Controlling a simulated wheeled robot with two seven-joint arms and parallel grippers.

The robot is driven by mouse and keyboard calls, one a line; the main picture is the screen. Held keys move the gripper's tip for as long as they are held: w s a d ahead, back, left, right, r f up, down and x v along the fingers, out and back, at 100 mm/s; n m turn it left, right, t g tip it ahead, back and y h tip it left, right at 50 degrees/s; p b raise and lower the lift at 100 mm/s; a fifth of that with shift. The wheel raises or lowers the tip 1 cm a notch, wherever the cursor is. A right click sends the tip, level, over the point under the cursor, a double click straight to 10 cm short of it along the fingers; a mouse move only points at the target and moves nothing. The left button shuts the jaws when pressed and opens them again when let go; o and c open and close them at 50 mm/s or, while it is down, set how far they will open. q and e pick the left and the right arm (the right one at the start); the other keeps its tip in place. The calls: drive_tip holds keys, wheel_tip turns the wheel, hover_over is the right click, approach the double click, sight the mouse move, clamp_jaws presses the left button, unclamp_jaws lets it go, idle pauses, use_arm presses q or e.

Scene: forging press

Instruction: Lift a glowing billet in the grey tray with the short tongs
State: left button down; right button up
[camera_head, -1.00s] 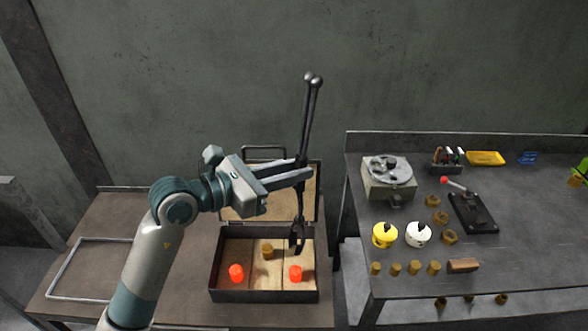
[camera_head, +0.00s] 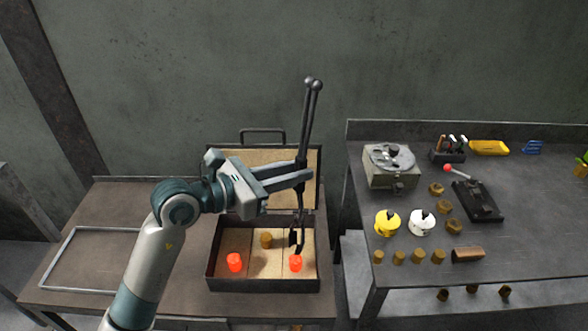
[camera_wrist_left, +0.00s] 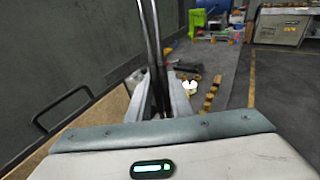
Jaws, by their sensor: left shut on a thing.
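The short tongs (camera_head: 309,130) are dark metal with ball-ended handles and stand nearly upright. My left gripper (camera_head: 303,178) is shut on the tongs' handles, which also show between its fingers in the left wrist view (camera_wrist_left: 153,50). The tongs' jaws (camera_head: 297,240) hang low over the right part of the dark grey tray (camera_head: 262,284). One glowing orange-red billet (camera_head: 296,264) is just below the jaws; whether they touch is unclear. Another glowing billet (camera_head: 235,262) stands at the tray's left, and a dull brown billet (camera_head: 266,240) stands between them. My right gripper is not in view.
The tray's pale-lined lid (camera_head: 285,160) stands open behind it. A thin grey frame (camera_head: 48,262) lies on the left table. The right bench (camera_head: 415,280) holds a yellow pot (camera_head: 387,222), a white pot (camera_head: 421,222), a lever tool (camera_head: 477,200) and several brown pieces. A wall closes the back.

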use_arm(q)
drive_tip(key=shift+f, duration=0.45)
drive_tip(key=shift+b, duration=0.3)
drive_tip(key=c, duration=1.9)
unclamp_jaws()
drive_tip(key=shift+c, duration=0.2)
drive_tip(key=o, duration=0.4)
drive_tip(key=shift+o, duration=0.8)
drive_tip(key=shift+s, duration=0.1)
